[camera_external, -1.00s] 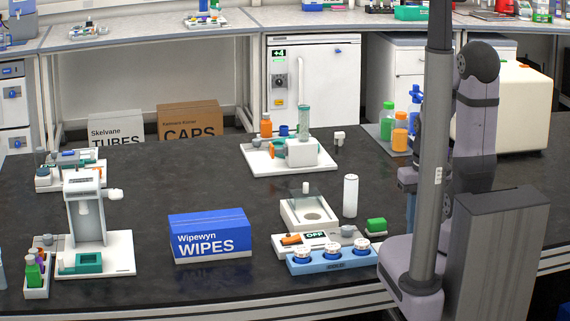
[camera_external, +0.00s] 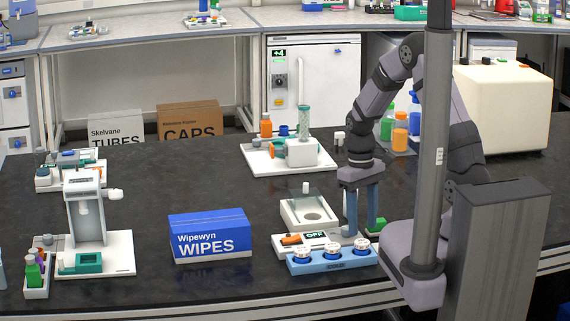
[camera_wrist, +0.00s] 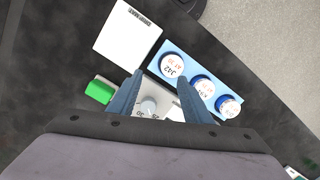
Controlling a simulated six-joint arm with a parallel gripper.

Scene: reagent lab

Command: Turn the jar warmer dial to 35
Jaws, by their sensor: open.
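The jar warmer (camera_external: 321,243) is a white unit on the dark bench, with a round well, an orange switch and a display reading OFF. Its grey round dial (camera_wrist: 150,107) shows in the wrist view on a white panel with printed numbers; "30" is partly readable. The pointer's setting cannot be read. My gripper (camera_external: 361,229) points down at the warmer's right end, fingers apart and empty. In the wrist view my gripper (camera_wrist: 161,80) has its fingers on either side of the dial in the picture; contact cannot be told.
A blue rack (camera_external: 333,263) with several white-topped, blue-rimmed jars stands right in front of the warmer. A green block (camera_wrist: 99,91) lies beside the dial end. A white labelled flat item (camera_wrist: 127,34) lies near the rack. A blue WIPES box (camera_external: 210,238) stands left.

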